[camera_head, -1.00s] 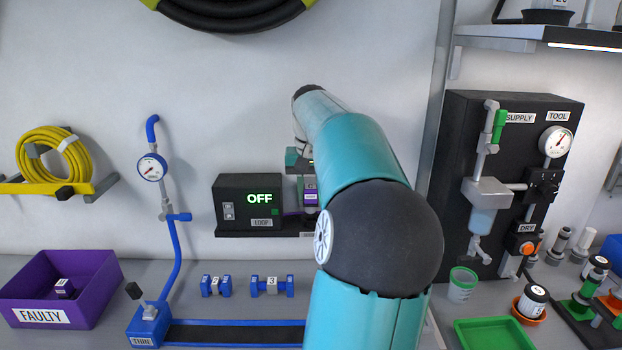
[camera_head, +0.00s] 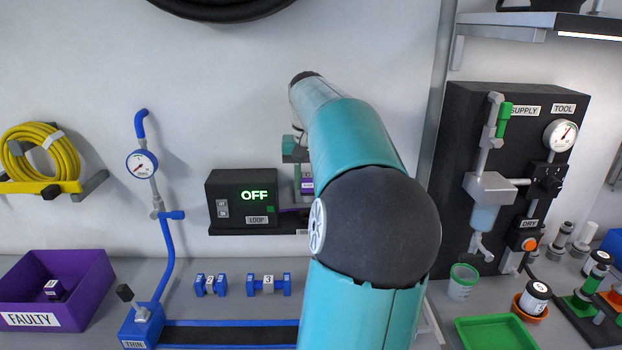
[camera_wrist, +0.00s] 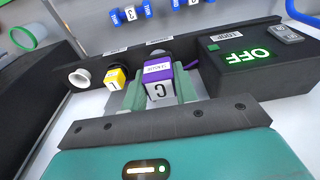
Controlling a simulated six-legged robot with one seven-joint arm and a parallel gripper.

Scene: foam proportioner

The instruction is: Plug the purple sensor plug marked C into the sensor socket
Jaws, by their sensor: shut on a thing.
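A purple lead runs from the plug's side toward the black box with the green OFF display (camera_wrist: 250,60), also in the head view (camera_head: 243,194).
On the rail, a yellow piece (camera_wrist: 116,78) and a white round fitting (camera_wrist: 79,78) sit left of the plug. The black box is close on the right. Blue pieces (camera_head: 268,285) lie on the bench.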

